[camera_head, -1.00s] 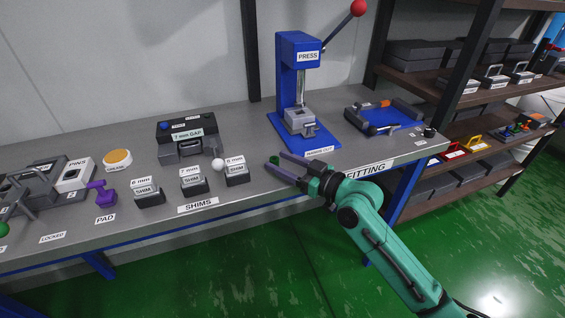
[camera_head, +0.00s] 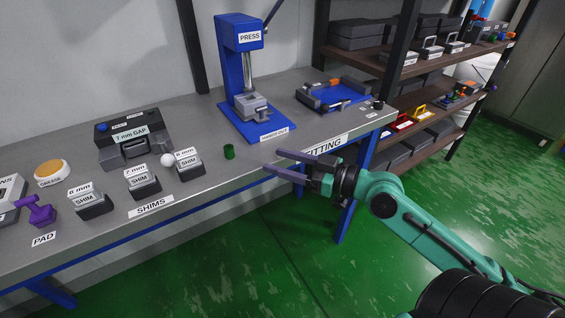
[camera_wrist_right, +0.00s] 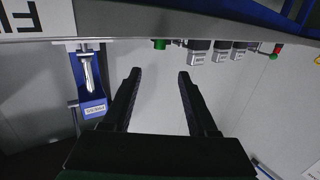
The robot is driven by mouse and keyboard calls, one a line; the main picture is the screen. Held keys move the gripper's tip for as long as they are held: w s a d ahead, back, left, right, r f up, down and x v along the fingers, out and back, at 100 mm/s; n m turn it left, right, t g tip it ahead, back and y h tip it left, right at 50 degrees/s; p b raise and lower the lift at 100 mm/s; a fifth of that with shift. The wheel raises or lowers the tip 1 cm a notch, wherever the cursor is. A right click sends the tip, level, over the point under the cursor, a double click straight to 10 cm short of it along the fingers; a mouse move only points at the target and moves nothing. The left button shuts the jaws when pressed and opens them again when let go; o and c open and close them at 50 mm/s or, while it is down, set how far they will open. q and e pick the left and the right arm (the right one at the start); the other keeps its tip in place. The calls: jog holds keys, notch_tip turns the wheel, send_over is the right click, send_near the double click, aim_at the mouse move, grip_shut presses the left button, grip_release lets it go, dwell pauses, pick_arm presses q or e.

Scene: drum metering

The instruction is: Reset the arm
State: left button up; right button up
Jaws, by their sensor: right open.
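My right gripper (camera_head: 279,165) is open and empty in the head view. Its fingers point left, just off the front edge of the bench, near the FITTING label. In the right wrist view the two fingers (camera_wrist_right: 158,75) stand apart with nothing between them. The teal right arm reaches in from the lower right. My left gripper does not show.
On the bench (camera_head: 205,207) stand several shim blocks (camera_head: 143,181), a grey 7 mm gap fixture (camera_head: 130,140), a small green cylinder (camera_head: 229,152) and the blue press (camera_head: 240,70). A blue tray (camera_head: 336,96) lies right of it. Shelves (camera_head: 430,55) stand behind.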

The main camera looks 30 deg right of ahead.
dwell(0.4)
jog(key=s+f+m+g+h, duration=0.1)
jog(key=s+f+g+h, duration=0.2)
jog(key=f, duration=0.6)
jog(key=s+f+m+g+h, duration=0.1)
jog(key=s+f+g+h, duration=0.15)
jog(key=f, duration=0.65)
jog(key=s+f+m+g+h, duration=0.35)
jog(key=s+f+g, duration=0.2)
jog(key=s, duration=0.35)
notch_tip(320, 180, down, 16)
jog(key=s+d+p, duration=0.1)
jog(key=s+p, duration=0.1)
jog(key=p, duration=0.4)
jog(key=s+d+f+g+p, duration=0.1)
jog(key=s+f+p, duration=0.1)
jog(key=s+f, duration=0.3)
jog(key=s+d+f+g+h+p, duration=0.1)
jog(key=s+f, duration=0.5)
jog(key=s, duration=0.6)
jog(key=shift+d+n+p, duration=0.45)
jog(key=shift+d+p, duration=0.1)
jog(key=shift+p, duration=0.6)
